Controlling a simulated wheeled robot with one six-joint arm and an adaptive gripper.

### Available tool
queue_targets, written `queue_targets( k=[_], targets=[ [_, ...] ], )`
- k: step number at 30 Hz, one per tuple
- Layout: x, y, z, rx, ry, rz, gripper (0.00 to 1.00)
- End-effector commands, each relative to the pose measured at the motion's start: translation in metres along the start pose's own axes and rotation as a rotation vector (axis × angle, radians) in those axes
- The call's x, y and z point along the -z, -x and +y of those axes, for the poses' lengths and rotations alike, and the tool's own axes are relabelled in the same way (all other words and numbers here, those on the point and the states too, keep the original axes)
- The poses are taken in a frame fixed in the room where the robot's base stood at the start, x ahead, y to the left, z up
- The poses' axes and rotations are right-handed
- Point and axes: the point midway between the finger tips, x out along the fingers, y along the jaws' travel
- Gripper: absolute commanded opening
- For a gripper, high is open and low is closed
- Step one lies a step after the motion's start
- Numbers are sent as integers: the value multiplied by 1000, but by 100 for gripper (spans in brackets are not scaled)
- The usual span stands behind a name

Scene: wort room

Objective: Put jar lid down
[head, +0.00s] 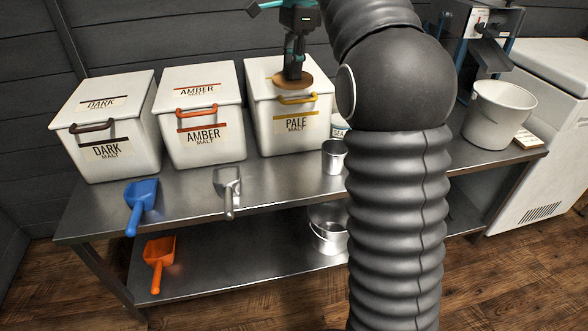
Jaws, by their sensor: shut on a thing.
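The jar lid, a flat round brown disc (306,84), is in front of the top of the pale malt bin (272,137). My gripper (293,74) points down from above and is shut on the lid. I cannot tell whether the lid touches the bin's top or hangs just above it. A small pale container with a partly hidden label (340,126) stands right of the pale bin. My arm covers part of it, and I cannot tell whether it is the jar.
The dark malt bin (107,137) and amber malt bin (201,128) stand left on the steel table (180,192). A blue scoop (140,202), metal scoop (229,188) and metal cup (334,157) lie or stand in front. A white bucket (497,115) is right. My arm blocks the middle.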

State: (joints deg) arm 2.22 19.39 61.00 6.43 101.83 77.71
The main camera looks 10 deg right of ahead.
Motion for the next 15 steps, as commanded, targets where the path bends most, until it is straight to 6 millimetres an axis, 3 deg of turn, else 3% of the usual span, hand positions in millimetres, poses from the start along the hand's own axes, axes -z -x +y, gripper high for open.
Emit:
queue_targets(
  k=[5, 15],
  targets=[
    [5, -25, 0, -4, 0, -1, 0],
    [15, -105, 0, -4, -4, -1, 0]
  ],
)
